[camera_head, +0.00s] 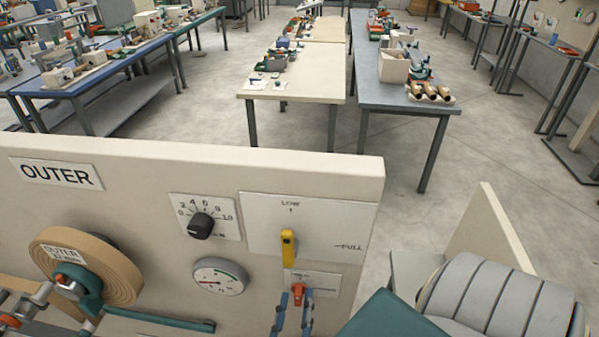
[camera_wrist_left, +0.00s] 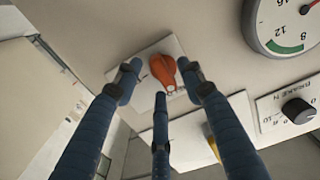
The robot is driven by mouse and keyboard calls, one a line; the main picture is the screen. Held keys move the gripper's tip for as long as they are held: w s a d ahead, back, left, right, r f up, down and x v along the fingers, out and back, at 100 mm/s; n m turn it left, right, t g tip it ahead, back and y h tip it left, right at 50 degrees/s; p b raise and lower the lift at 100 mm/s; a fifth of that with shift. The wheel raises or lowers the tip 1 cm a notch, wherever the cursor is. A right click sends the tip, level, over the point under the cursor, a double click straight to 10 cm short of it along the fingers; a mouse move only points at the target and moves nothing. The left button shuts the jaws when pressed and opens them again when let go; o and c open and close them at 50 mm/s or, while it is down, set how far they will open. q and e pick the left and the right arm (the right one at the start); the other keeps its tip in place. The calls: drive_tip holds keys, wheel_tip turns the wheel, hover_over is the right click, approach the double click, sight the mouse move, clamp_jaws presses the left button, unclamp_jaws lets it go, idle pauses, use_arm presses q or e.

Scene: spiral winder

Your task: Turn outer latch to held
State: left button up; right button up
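The outer latch is a small orange knob (camera_head: 298,291) on a pale plate, low on the cream OUTER panel (camera_head: 330,167), under the yellow lever. In the left wrist view the orange latch (camera_wrist_left: 163,69) sits on its light plate, with its narrow end pointing toward the lower middle. My left gripper (camera_head: 294,304) is at the latch, its blue fingers apart. In the left wrist view the fingers (camera_wrist_left: 158,77) are spread on either side of the latch, with a third finger below; I cannot tell whether any touches it. The plate's lettering is unreadable. My right gripper is not in view.
A yellow lever (camera_head: 288,248) on the LOW–FULL plate is just above the latch. A black dial (camera_head: 201,225) and a round gauge (camera_head: 220,277) are to its left. A tan roll (camera_head: 115,268) is at far left. Grey ribbed material (camera_head: 490,300) is at right.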

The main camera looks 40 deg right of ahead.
use_arm(q)
drive_tip(key=shift+a, duration=0.1)
drive_tip(key=v, duration=1.2)
drive_tip(key=w+a+f+n+g+y+b, duration=0.1)
drive_tip(key=a+f+y+b, duration=0.35)
drive_tip(key=f, duration=0.95)
drive_tip(key=w+a+f+g+y+b, duration=0.1)
drive_tip(key=a+f+g, duration=0.1)
drive_tip(key=a+f, duration=0.8)
drive_tip(key=w+a+f+n+g+y+b, duration=0.1)
drive_tip(key=a+f+y+b, duration=0.15)
drive_tip(key=f, duration=1.45)
drive_tip(key=s+a+f+n+g+y+b, duration=0.1)
drive_tip(key=s+a+f+y+b, duration=0.1)
drive_tip(key=a+f, duration=0.45)
drive_tip(key=s+a+f+n+g+y+b, duration=0.1)
drive_tip(key=s+a+f, duration=0.2)
drive_tip(key=a+f, duration=0.4)
drive_tip(key=s+a+f+n+g+y+b, duration=0.3)
drive_tip(key=s+a+f, duration=0.6)
drive_tip(key=s+f, duration=0.3)
drive_tip(key=shift+s+a+n+g, duration=0.25)
drive_tip(key=shift+s+n+g, duration=0.05)
drive_tip(key=shift+s+g, duration=0.35)
